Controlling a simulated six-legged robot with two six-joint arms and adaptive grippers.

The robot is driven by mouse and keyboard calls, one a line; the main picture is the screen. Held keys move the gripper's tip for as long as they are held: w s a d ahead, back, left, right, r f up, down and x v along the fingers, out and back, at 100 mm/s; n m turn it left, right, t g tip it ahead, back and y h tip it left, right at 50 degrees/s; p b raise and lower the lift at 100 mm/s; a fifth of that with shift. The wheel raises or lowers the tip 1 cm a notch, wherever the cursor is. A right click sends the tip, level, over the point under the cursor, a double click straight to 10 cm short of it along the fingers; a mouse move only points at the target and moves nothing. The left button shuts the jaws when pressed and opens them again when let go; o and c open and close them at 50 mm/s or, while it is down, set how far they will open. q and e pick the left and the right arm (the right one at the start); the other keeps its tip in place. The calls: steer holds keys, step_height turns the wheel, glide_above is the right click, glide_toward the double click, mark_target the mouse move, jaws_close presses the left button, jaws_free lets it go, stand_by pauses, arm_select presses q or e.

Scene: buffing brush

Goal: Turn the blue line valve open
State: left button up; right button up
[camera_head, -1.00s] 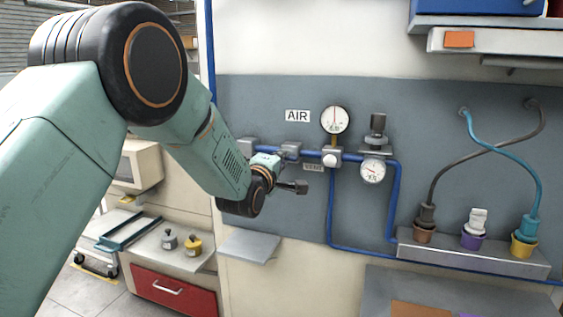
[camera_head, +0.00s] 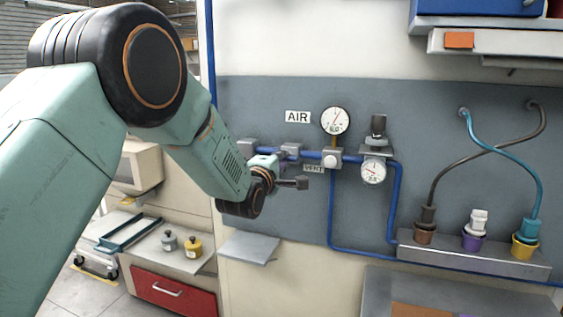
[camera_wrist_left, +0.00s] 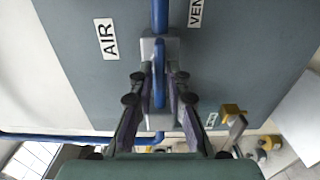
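The blue valve lever (camera_wrist_left: 159,80) shows in the left wrist view, in front of a grey valve block (camera_wrist_left: 148,50) on the blue pipe (camera_wrist_left: 159,14). The lever lies in line with the pipe. My left gripper (camera_wrist_left: 158,93) has its two dark fingers apart, one on each side of the lever, with visible gaps. In the head view my left gripper (camera_head: 298,184) is at the panel below the pipe; the lever is not clearly visible there. My right gripper is in neither view.
A round gauge (camera_head: 335,121) stands above the pipe, with a regulator (camera_head: 374,150) to its right. AIR (camera_head: 297,117) and VENT (camera_head: 314,169) labels mark the panel. A small grey shelf (camera_head: 249,247) juts out below my gripper. Hoses (camera_head: 541,178) hang at right.

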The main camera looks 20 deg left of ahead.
arm_select(q)
steer(key=shift+o, duration=1.4)
steer(key=shift+s, duration=0.1)
steer(key=s, duration=1.2)
steer(key=shift+a, duration=0.2)
steer(key=shift+w, duration=0.1)
